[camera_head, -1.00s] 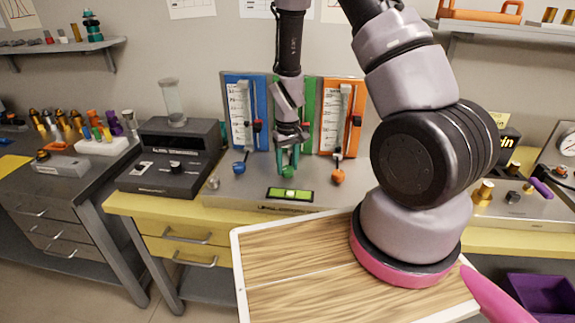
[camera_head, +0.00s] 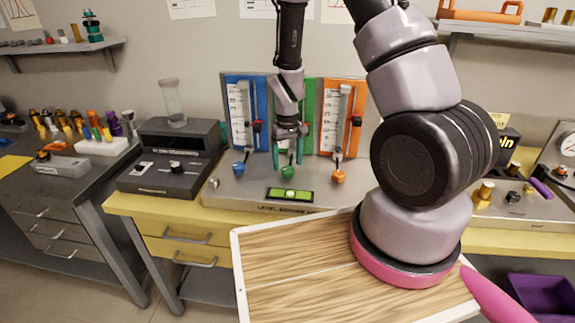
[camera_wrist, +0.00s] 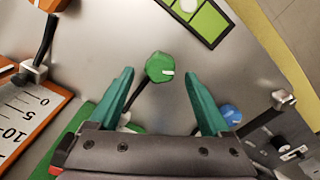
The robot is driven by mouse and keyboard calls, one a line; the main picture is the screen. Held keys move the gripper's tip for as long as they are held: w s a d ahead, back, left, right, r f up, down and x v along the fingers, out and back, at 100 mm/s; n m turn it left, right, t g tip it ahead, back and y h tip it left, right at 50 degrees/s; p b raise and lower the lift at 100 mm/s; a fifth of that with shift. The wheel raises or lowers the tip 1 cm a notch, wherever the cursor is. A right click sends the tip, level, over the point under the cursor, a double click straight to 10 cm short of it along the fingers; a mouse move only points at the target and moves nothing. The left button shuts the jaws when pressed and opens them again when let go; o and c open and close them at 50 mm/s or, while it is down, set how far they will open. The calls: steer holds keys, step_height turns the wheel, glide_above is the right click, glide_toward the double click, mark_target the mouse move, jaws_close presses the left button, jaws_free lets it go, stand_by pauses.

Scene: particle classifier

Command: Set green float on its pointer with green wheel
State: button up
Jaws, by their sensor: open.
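The green wheel (camera_head: 288,172) sits at the front of the metal base, between the blue and orange wheels. In the wrist view my gripper (camera_wrist: 161,74) shows gaps between both fingers and the wheel. The green panel (camera_head: 309,103) stands behind my arm, mostly covered. Its float and pointer are hidden, so I cannot tell their heights.
The blue panel (camera_head: 230,82) and orange panel (camera_head: 330,86) flank the green one. The blue wheel (camera_head: 238,168) and orange wheel (camera_head: 338,176) are close on either side. A green-and-black level plate (camera_head: 290,195) lies in front. A black device (camera_head: 168,165) stands left.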

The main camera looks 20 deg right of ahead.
step_height(320, 180, up, 9)
stand_by(0.3)
step_height(320, 180, up, 10)
steer(key=m+t+y, duration=0.1)
steer(key=m, duration=0.1)
glide_above(288, 169)
steer(key=d, duration=0.1)
steer(key=s+d+r+m+t+y, duration=0.1)
steer(key=s+d+r+t, duration=0.1)
steer(key=s+r, duration=0.45)
steer(key=s+d+r+m+t, duration=0.1)
steer(key=s+r+t, duration=0.15)
steer(key=r, duration=0.75)
steer(key=s+d+r+m+t, duration=0.1)
steer(key=s+r+m, duration=0.1)
steer(key=s+r, duration=0.3)
steer(key=s, duration=0.3)
steer(key=shift+d+t, duration=0.25)
steer(key=shift+t, duration=0.1)
stand_by(0.8)
